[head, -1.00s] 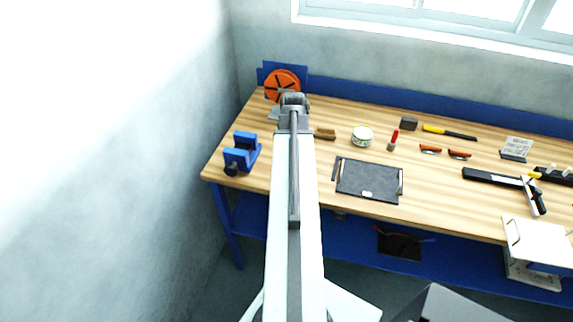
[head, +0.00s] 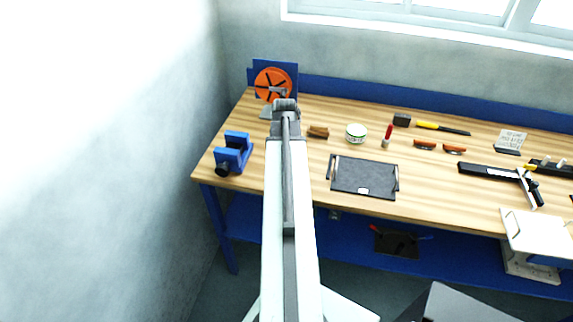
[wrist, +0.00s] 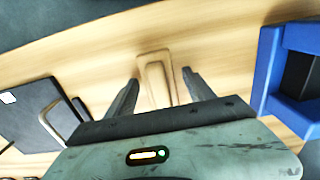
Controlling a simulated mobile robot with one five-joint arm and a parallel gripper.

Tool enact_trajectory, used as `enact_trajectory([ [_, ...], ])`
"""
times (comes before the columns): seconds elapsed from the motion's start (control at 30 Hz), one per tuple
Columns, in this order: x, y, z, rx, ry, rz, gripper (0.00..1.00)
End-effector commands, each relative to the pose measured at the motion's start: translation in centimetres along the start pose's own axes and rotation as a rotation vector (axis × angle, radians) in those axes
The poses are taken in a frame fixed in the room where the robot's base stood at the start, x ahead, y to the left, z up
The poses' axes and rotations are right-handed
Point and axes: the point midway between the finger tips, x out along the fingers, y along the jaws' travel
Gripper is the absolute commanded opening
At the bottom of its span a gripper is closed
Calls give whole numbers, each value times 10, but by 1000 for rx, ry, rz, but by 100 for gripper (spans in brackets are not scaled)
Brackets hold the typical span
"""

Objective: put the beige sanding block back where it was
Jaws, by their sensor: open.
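A beige block (wrist: 152,82), which I take for the sanding block, lies on the wooden bench in the wrist view. My gripper (wrist: 160,78) is open, with one finger on each side of the block in the picture. I cannot tell whether the fingers are down level with it or still above it. In the head view my gripper (head: 285,106) is over the left part of the bench, and my arm appears to hide the block there.
A blue vise (head: 232,154) stands left of my gripper, and a dark tray (head: 364,176) lies to the right. Behind are an orange disc (head: 274,84), a brown item (head: 318,132) and a round tin (head: 356,133). Bare wood (head: 322,112) shows between them.

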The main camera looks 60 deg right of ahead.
Motion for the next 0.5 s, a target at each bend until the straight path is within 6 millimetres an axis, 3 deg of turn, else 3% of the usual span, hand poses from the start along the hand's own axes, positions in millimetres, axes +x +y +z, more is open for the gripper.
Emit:
enact_trajectory([
  [0.27, -20, 1, 0, 1, 0, 0, 62],
  [0.5, -71, 1, 0, 2, 0, 0, 62],
])
